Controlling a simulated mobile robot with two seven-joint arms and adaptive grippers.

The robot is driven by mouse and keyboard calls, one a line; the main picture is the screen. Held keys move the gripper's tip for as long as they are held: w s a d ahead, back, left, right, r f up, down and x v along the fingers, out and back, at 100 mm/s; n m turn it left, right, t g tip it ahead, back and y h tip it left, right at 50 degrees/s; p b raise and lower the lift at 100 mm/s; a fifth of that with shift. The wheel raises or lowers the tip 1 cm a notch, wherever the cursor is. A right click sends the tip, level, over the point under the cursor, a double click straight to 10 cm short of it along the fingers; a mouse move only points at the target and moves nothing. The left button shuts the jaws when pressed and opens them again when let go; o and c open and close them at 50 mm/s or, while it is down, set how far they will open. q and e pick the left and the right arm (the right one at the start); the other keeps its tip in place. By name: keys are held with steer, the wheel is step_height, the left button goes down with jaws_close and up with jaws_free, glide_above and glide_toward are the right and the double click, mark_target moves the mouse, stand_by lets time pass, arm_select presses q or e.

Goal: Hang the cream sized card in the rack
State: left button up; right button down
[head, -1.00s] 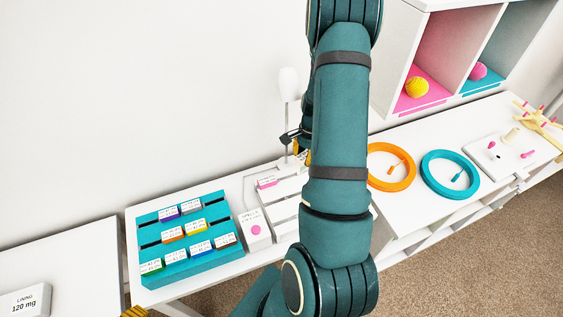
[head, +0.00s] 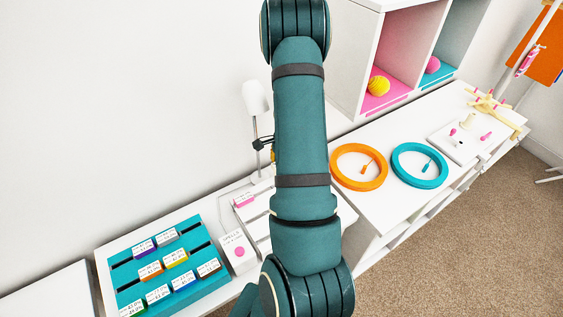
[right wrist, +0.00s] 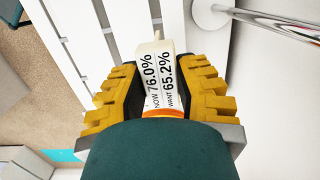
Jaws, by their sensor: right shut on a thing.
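My right gripper (right wrist: 160,78) is shut on a card (right wrist: 162,92) in the right wrist view. The card has a cream top, a white label reading "NOW 76.0% WANT 65.2%" and an orange lower edge. White slats of a rack (right wrist: 92,42) lie below and to the left of it; the card appears apart from them. In the head view my right arm hides most of the gripper and the card. The white slatted rack (head: 262,226) shows partly beside the arm, with a pink-edged card (head: 244,200) on it. My left gripper is not in view.
A teal tray (head: 128,272) holds several labelled cards at left. A small white box with a pink dot (head: 239,252) stands between tray and rack. A white lamp (head: 255,98) stands behind. Orange (head: 342,178) and teal (head: 402,176) rings lie right of the arm.

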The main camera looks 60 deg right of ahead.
steer(key=shift+f, duration=0.45)
steer(key=shift+f, duration=0.15)
steer(key=shift+f+b, duration=2.85)
steer(key=shift+f, duration=0.35)
steer(key=c, duration=0.7)
jaws_free()
steer(key=shift+r, duration=0.15)
steer(key=r, duration=0.7)
steer(key=d+r, duration=0.1)
steer(key=r, duration=0.2)
steer(key=shift+s+r, duration=0.3)
steer(key=shift+r, duration=0.1)
steer(key=shift+d+r, duration=0.1)
steer(key=shift+r, duration=0.4)
